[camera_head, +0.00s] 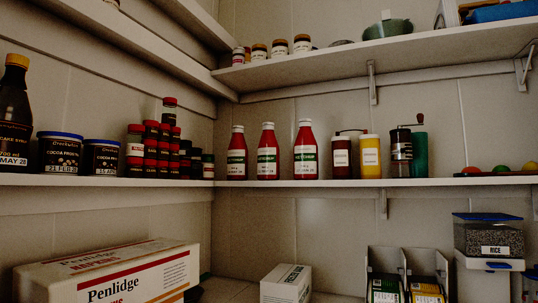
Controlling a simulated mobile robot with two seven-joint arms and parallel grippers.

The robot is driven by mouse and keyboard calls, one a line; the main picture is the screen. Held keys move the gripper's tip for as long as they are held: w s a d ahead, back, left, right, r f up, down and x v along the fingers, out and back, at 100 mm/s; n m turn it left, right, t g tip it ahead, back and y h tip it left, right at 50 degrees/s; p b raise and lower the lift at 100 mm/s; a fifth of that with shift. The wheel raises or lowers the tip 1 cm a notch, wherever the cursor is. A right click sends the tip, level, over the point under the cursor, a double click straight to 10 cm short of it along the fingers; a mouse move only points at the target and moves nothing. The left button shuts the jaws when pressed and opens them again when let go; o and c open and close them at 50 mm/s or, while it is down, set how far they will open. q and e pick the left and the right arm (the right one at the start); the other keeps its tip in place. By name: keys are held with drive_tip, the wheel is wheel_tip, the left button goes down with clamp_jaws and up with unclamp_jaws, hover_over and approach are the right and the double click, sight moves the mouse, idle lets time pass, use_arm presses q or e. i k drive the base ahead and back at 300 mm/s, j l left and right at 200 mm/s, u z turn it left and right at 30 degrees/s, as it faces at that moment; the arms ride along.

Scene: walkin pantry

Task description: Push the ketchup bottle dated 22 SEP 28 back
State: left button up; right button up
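There are gaps between the bottles. Neither of my grippers is in view.
The middle shelf (340,184) also holds a dark red jar (341,158), a yellow jar (371,157) and a pepper mill (401,152) to the right. Stacked small jars (163,150) stand left, near the corner. The upper shelf (345,61) overhangs the bottles.

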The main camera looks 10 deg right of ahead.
sight(268, 150)
drive_tip(key=i+l, duration=1.15)
drive_tip(key=l, duration=0.15)
drive_tip(key=i+l+u, duration=0.4)
drive_tip(key=l+u, duration=0.15)
